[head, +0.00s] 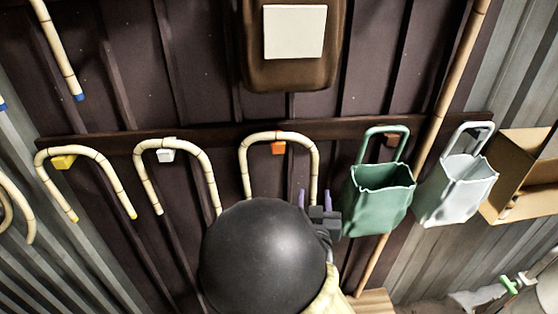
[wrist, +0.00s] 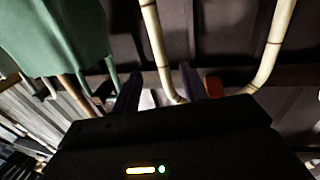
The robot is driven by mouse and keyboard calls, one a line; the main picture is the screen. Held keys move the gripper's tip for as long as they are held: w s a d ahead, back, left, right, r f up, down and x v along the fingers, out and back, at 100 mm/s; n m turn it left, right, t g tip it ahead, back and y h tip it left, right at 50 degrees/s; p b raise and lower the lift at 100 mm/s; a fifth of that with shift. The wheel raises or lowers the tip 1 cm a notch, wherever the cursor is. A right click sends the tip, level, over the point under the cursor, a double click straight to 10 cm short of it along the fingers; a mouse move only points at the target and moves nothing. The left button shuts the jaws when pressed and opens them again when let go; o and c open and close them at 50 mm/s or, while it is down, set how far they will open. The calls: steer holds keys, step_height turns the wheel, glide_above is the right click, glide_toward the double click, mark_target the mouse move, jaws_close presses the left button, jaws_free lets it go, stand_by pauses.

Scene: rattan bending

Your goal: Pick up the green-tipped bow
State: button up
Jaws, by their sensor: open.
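No green tip shows on any bow. A pale, banded, U-shaped bow (head: 281,139) hangs on an orange peg (head: 279,149). Its lower ends are hidden behind my dark arm in the head view and cut off in the wrist view, so its tip colour cannot be told. My gripper (head: 315,196) is at this bow's right leg, fingers apart. In the wrist view, that leg (wrist: 155,42) appears between the two fingers of my gripper (wrist: 160,85); I cannot tell whether they touch it. The orange peg shows in the wrist view too (wrist: 214,87).
Other bows hang left, on a white peg (head: 167,154) and a yellow peg (head: 63,161). A green bag (head: 378,203) hangs close right of my gripper, then a pale grey bag (head: 455,190). A tall cane (head: 452,85) leans behind them. A cardboard box (head: 523,170) is far right.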

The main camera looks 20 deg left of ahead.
mark_target(314, 181)
steer(key=p+x, duration=0.1)
steer(key=x, duration=0.3)
steer(key=shift+w, duration=0.15)
steer(key=shift+w+a+r+p, duration=0.15)
steer(key=shift+w+a+p, duration=0.15)
steer(key=shift+w+p, duration=0.35)
steer(key=p+x, duration=0.1)
steer(key=x, duration=0.2)
steer(key=shift+a+p, duration=0.1)
steer(key=shift+p, duration=0.3)
steer(key=shift+w+a, duration=0.1)
steer(key=shift+w, duration=0.3)
steer(key=shift+f, duration=0.25)
jaws_close()
